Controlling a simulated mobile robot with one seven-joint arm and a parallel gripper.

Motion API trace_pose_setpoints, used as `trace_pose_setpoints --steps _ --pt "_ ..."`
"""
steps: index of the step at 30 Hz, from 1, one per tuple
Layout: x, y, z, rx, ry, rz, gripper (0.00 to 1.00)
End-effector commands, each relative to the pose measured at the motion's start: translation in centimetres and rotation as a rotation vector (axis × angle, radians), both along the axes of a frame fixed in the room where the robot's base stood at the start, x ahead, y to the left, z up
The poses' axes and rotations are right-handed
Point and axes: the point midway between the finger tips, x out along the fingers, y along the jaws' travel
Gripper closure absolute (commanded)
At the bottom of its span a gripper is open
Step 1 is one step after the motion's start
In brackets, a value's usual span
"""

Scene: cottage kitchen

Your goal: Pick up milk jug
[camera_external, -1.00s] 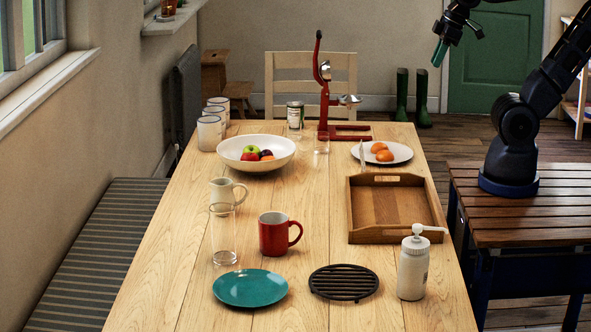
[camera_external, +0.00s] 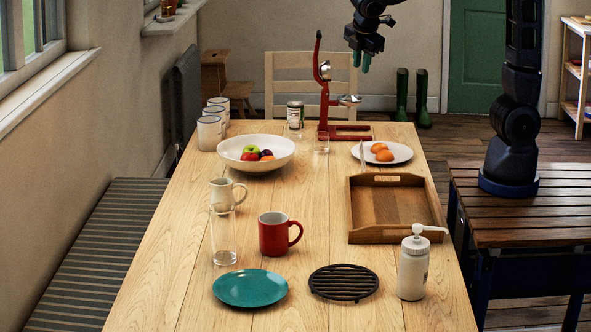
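The milk jug (camera_external: 222,192) is a small cream jug with its handle to the right. It stands upright on the wooden table, left of the middle, just behind a tall clear glass (camera_external: 223,238) that overlaps its lower part. My gripper (camera_external: 360,62) hangs high above the far end of the table, to the right of and well away from the jug. Its two green fingertips point down with a gap between them, and nothing is held.
A red mug (camera_external: 274,236) stands right of the glass. A fruit bowl (camera_external: 231,147) is behind the jug. A red juicer (camera_external: 324,100), wooden tray (camera_external: 361,235), pump bottle (camera_external: 412,272), black trivet (camera_external: 343,283) and teal plate (camera_external: 250,288) also occupy the table.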

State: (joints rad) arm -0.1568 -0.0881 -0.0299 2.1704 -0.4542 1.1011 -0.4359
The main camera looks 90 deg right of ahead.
Motion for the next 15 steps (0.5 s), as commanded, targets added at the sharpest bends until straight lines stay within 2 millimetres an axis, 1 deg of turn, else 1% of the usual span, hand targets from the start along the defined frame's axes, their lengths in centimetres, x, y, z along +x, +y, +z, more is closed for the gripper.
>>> trace_pose_setpoints --steps 1,3,8,15 --pt "1.3 0.2 -0.7 -0.025 0.030 0.033 0.80" --pt "3.0 0.3 -1.5 -0.059 0.066 0.081 0.80" --pt "6.7 0.7 -3.5 -0.140 0.152 0.190 0.80" --pt "12.2 1.6 -7.3 -0.260 0.287 0.351 0.80"
